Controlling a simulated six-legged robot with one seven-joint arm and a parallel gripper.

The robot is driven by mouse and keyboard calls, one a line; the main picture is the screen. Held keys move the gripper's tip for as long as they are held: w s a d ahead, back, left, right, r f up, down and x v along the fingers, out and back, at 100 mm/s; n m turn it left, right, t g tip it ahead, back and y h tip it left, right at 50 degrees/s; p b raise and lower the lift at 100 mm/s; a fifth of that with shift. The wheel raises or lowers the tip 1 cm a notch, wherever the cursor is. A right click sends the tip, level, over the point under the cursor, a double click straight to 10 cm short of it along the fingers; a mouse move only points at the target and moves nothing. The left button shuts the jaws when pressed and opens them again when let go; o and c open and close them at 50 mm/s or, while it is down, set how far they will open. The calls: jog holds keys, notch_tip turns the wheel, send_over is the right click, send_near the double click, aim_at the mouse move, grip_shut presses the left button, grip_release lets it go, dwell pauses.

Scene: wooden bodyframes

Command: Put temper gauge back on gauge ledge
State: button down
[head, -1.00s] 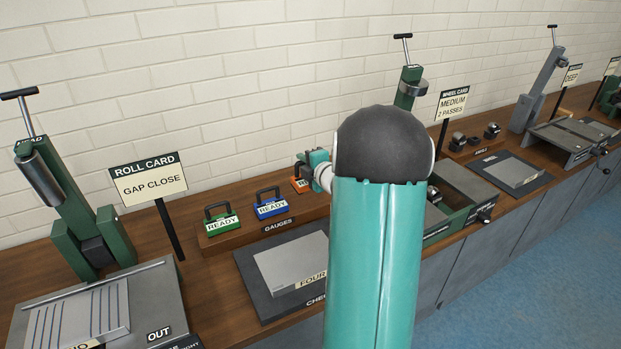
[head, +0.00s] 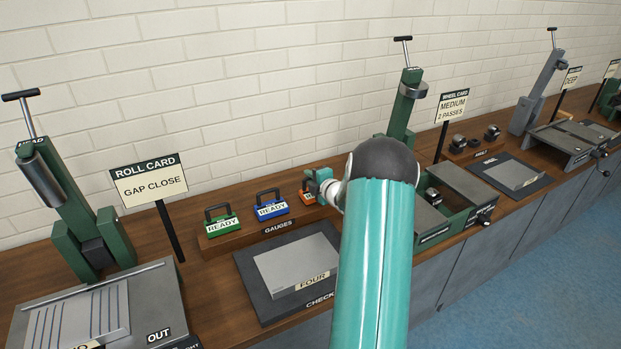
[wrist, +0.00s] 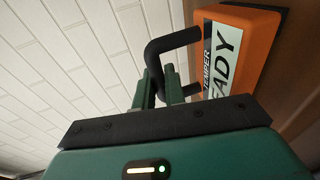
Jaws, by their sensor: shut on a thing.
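The temper gauge (wrist: 245,50) is an orange block with a black handle and a white label reading TEMPER and READY. In the wrist view my gripper (wrist: 165,82) is shut on its black handle. In the head view the orange gauge (head: 307,197) shows at the right end of the wooden gauge ledge (head: 245,238), beside the blue gauge, partly hidden by my gripper (head: 318,183). It looks upright there. I cannot tell whether its underside touches the ledge.
A green gauge (head: 222,222) and a blue gauge (head: 270,205) stand on the ledge to the left. A grey check plate (head: 300,262) lies in front. A roll card sign (head: 150,184) stands left, and a green open-topped machine (head: 455,215) stands right of my arm.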

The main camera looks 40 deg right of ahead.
jog(key=c, duration=1.5)
grip_release()
jog(key=shift+o, duration=0.2)
jog(key=v, duration=1.2)
jog(key=w+a+r+m+g+h, duration=0.15)
jog(key=a+r+m, duration=0.25)
jog(key=a+r, duration=0.5)
jog(key=w+a+r+m+g, duration=0.1)
jog(key=a+r+m+g, duration=0.35)
jog(key=a, duration=0.65)
jog(key=s+a+r+m+g+y, duration=0.1)
jog(key=s+a+m+y, duration=0.1)
jog(key=s+a, duration=0.8)
jog(key=s+a+r+m+g+y, duration=0.1)
jog(key=s+a+m+g+y, duration=0.1)
jog(key=s+a, duration=0.8)
jog(key=a+m+y, duration=0.1)
jog(key=a+m, duration=0.1)
jog(key=a, duration=0.3)
jog(key=shift+s+a+m+g, duration=0.2)
jog(key=shift+a+m+g, duration=0.1)
jog(key=shift+a+m, duration=0.05)
jog(key=shift+r, duration=0.1)
